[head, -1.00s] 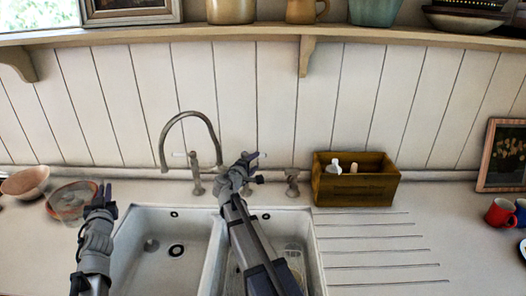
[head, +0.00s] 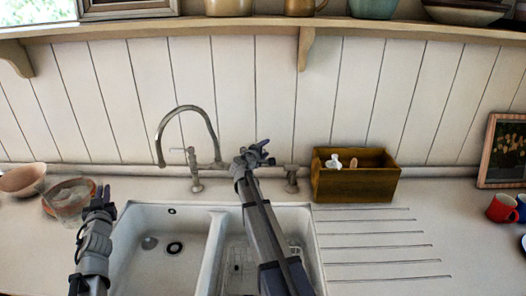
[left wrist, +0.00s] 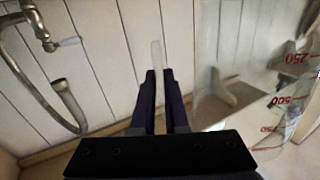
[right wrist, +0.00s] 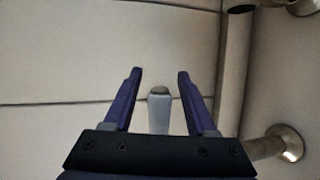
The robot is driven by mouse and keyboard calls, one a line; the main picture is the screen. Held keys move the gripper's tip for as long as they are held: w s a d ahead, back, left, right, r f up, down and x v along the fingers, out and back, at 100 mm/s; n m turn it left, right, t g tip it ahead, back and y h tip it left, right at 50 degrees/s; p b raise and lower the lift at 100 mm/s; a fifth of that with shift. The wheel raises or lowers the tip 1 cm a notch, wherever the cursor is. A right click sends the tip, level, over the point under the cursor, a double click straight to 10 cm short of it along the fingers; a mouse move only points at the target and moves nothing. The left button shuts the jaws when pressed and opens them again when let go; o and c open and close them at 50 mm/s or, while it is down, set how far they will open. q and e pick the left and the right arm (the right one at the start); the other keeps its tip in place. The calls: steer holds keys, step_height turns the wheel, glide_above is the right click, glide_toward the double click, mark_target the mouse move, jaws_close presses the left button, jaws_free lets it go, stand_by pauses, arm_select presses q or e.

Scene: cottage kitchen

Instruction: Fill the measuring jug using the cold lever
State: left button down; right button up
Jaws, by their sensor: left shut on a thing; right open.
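The clear measuring jug (head: 68,199) with red markings is at the left of the sink, in front of a terracotta bowl. In the left wrist view the jug's marked side (left wrist: 300,100) is at the right. My left gripper (head: 104,194) is shut on a clear strip of it, probably the handle. The curved tap (head: 186,112) stands behind the sinks; its left lever (head: 180,150) is visible. My right gripper (head: 260,153) is open at the tap's right side and hides that part. In the right wrist view a pale lever end (right wrist: 159,108) is between its open fingers.
A wooden box (head: 355,185) stands right of the tap. A pinkish bowl (head: 22,180) is at far left. The ridged drainer (head: 380,240) is clear.

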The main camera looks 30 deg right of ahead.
jaws_close()
stand_by(0.5)
stand_by(1.0)
